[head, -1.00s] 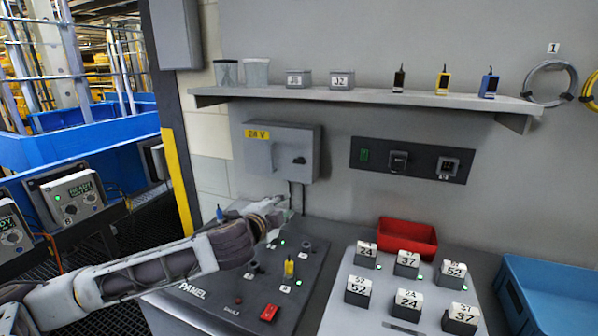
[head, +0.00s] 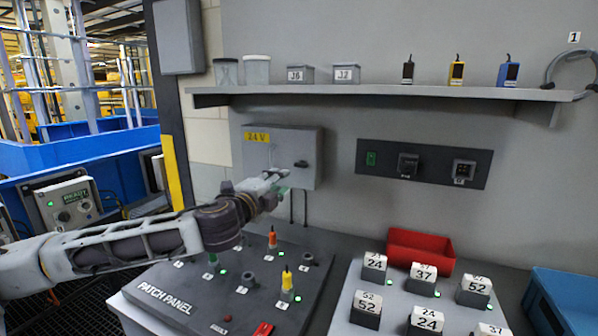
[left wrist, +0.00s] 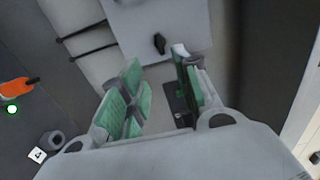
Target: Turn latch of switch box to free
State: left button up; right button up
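The switch box (head: 283,143) is a grey wall box with a yellow 24 V label, under the shelf. Its latch (head: 301,164) is a small dark knob at the right of the box front. My left gripper (head: 279,184) is in front of the box's lower part, below and left of the latch. In the left wrist view the latch (left wrist: 159,43) shows beyond the green-padded fingers of my left gripper (left wrist: 158,88). The fingers stand apart, nothing is between them, and they do not touch the latch. My right gripper is not in view.
The patch panel (head: 165,297), with several coloured plugs and green lights, lies below my left arm. A red bin (head: 420,252) and labelled blocks stand to the right. A shelf (head: 380,91) runs above the box. A dark socket plate (head: 424,163) is right of it.

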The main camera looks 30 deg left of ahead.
pick_arm(q)
jog(key=shift+w+r, duration=0.1)
jog(key=shift+w, duration=0.1)
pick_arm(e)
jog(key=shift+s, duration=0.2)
pick_arm(q)
jog(key=p, duration=0.2)
send_near(300, 166)
jog(key=shift+w, duration=0.6)
jog(key=shift+w+a, duration=0.2)
jog(key=shift+w, duration=1.4)
jog(key=shift+w+a+p, duration=0.1)
jog(key=shift+w+p, duration=0.2)
jog(key=shift+w, duration=1.9)
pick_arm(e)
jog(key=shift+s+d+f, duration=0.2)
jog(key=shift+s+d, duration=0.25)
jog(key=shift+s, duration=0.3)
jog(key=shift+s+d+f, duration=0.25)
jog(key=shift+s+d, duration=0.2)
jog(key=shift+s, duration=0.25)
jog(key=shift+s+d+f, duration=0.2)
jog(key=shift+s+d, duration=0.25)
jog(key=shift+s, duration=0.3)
pick_arm(q)
jog(key=shift+c, duration=0.2)
grip_shut()
